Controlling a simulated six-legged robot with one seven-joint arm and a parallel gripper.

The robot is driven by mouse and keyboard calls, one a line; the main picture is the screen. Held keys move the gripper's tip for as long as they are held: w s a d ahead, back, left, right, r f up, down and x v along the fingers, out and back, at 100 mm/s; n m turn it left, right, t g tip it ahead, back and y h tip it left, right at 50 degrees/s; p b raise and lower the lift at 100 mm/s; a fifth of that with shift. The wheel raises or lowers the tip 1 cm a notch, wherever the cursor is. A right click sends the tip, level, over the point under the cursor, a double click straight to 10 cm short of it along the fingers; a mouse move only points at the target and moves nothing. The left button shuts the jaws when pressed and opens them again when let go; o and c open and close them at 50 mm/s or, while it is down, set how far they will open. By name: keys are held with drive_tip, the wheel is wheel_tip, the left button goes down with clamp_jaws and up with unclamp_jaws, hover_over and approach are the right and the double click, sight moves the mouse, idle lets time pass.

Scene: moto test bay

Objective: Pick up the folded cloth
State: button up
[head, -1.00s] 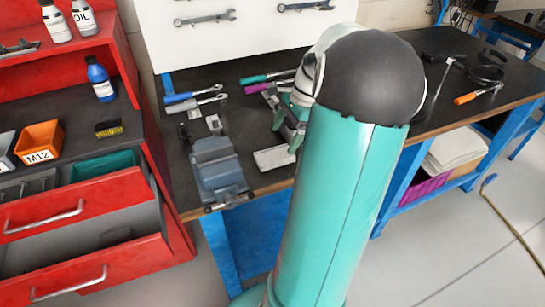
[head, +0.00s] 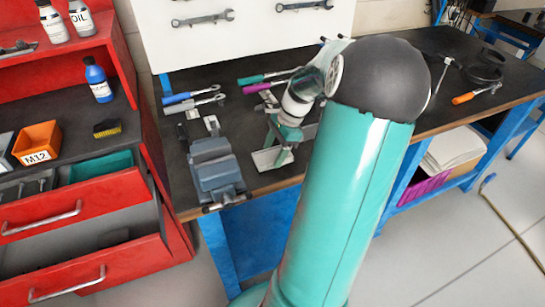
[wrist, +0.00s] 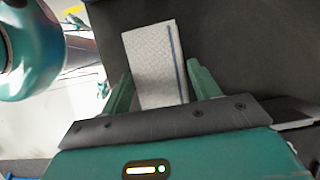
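The folded cloth (wrist: 153,52) is pale, with a dark blue stripe along its right side in the wrist view. It lies flat on the dark bench top (head: 240,125), near the front edge. In the head view the cloth (head: 262,160) is partly hidden by my gripper (head: 282,155), which is over it. In the wrist view my gripper (wrist: 160,72) is open, one green finger on each side of the cloth's near part. Gaps show between the fingers and the cloth. I cannot tell the height of the fingertips above the bench.
A blue-grey vise (head: 217,172) stands just left of the cloth. Ratchets with blue (head: 178,98), green and purple handles lie behind. A red tool cabinet (head: 85,215) with open drawers is at the left. The bench right of my arm has an orange-handled screwdriver (head: 475,95).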

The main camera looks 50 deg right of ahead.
sight(268, 155)
drive_tip(key=shift+c, duration=1.3)
drive_tip(key=shift+r, duration=0.5)
wheel_tip(268, 155, up, 2)
drive_tip(key=shift+r, duration=0.1)
drive_tip(key=s+a+r, duration=0.3)
drive_tip(key=s+r, duration=0.6)
drive_tip(key=s, duration=0.4)
drive_tip(key=shift+s+a+r, duration=0.15)
drive_tip(key=shift+s+r, duration=0.2)
drive_tip(key=shift+r, duration=0.05)
